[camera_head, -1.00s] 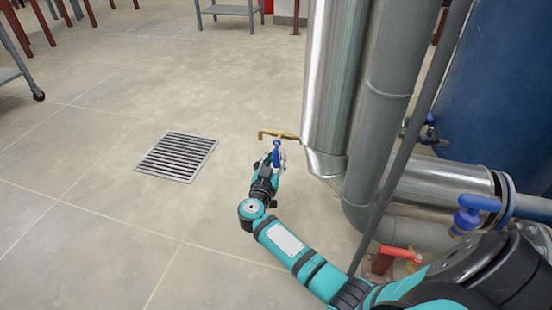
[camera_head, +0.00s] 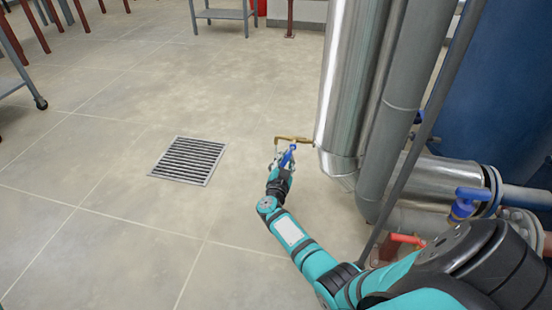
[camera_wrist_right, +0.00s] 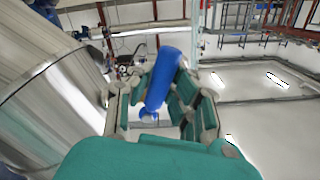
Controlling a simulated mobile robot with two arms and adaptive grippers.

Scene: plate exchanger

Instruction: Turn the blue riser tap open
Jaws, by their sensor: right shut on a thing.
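The blue tap handle (camera_head: 287,156) sits on a thin brass pipe (camera_head: 292,139) that juts left from the shiny riser pipe (camera_head: 338,90). My right gripper (camera_head: 283,158) is shut on the blue tap handle. In the right wrist view the handle (camera_wrist_right: 163,80) stands tilted between the finger pads of the gripper (camera_wrist_right: 165,105). The handle's base, low in that view, is partly hidden by the teal gripper body. My left gripper is in neither view.
A grey pipe (camera_head: 400,100) and a thin dark pipe stand right of the riser. Another blue valve handle (camera_head: 466,203) and a red lever (camera_head: 407,239) are at the lower right. A floor grate (camera_head: 188,160) lies to the left, with open floor around it.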

